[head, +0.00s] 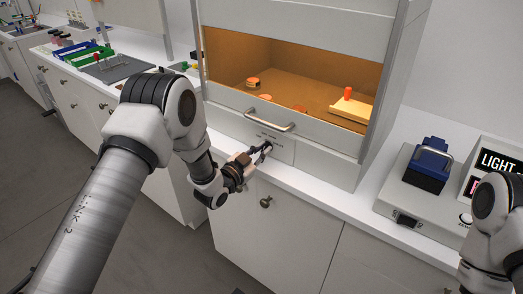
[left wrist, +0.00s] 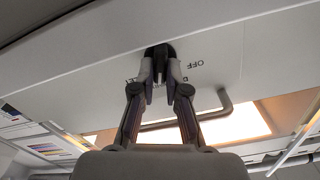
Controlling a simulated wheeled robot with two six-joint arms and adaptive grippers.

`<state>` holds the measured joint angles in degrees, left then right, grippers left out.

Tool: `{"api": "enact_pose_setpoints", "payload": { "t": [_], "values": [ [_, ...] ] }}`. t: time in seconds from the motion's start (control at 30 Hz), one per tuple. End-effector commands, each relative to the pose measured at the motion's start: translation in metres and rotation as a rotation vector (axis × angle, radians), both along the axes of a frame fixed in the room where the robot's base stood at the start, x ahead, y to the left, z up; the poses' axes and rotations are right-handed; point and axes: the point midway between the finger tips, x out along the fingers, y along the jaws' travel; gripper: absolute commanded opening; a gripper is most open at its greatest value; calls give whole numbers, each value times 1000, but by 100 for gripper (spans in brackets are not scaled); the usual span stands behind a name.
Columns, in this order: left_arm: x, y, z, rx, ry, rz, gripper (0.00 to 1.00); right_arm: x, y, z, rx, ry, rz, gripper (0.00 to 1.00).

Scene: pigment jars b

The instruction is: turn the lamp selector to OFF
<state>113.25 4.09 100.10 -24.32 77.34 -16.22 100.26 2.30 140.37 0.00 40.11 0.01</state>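The lamp selector is a small dark knob (head: 267,148) on the pale front panel below the hood's handle. In the left wrist view, the lamp selector (left wrist: 159,52) sits between my left gripper's fingertips, which close on its sides. The OFF mark (left wrist: 195,65) is printed beside it, upside down in that view; another mark near the fingers is partly hidden. Which mark the knob points at cannot be told. My left gripper (head: 260,154) reaches the panel in the head view. My right arm shows at the right edge, but its gripper is out of view.
The hood interior (head: 285,75) is lit orange and holds orange-topped jars. A bar handle (head: 270,120) sticks out just above the selector. A device with a blue block (head: 428,168) and a "LIGHT" display (head: 500,162) stand on the right counter. A green rack (head: 75,50) stands left.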

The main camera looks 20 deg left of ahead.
Motion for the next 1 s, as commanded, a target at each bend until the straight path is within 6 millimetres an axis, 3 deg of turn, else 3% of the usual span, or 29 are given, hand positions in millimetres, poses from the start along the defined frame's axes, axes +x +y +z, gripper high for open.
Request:
{"api": "enact_pose_setpoints", "payload": {
  "t": [0.57,1.0],
  "values": [
    [0,1,0,-82,28,-1,0,0,0,-6,0,0,0,54],
    [1,3,0,-415,148,-1,0,0,0,-22,0,0,0,54]
  ]
}}
